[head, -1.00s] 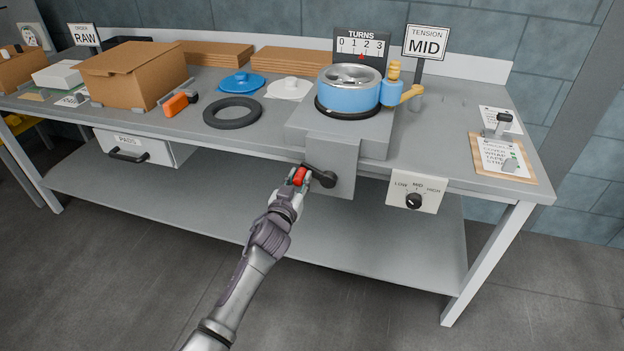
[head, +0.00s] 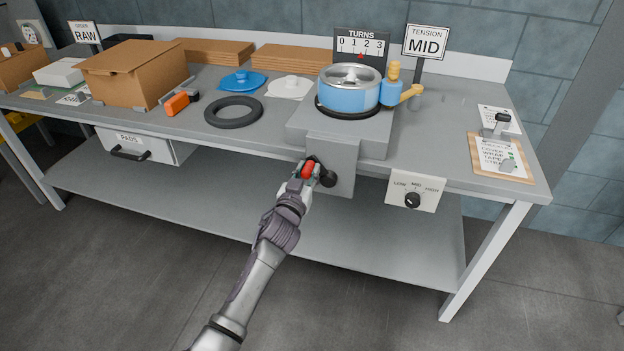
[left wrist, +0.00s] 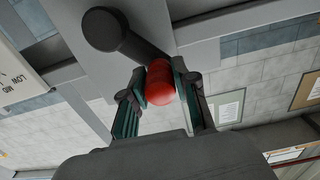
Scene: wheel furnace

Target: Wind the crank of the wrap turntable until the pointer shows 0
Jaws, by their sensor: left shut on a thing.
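The wrap turntable (head: 350,98) has a blue pot-like body with a shiny metal top and stands on a grey block. Its TURNS scale (head: 361,45) is behind it, with the red pointer (head: 361,56) between 1 and 2. The crank's black hub (head: 328,179) is on the front plate, and its red knob (head: 307,170) is to the upper left of the hub. My left gripper (head: 306,172) is shut on the red knob. In the left wrist view the red knob (left wrist: 160,83) sits between both fingers, with the dark crank arm behind it. My right gripper is not in view.
A tension dial (head: 412,200) is right of the crank under the bench edge (head: 480,187). A PADS drawer (head: 140,147) is at left. A black ring (head: 233,112), an orange tool (head: 178,103) and a cardboard box (head: 137,75) are on the bench. Floor before the bench is clear.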

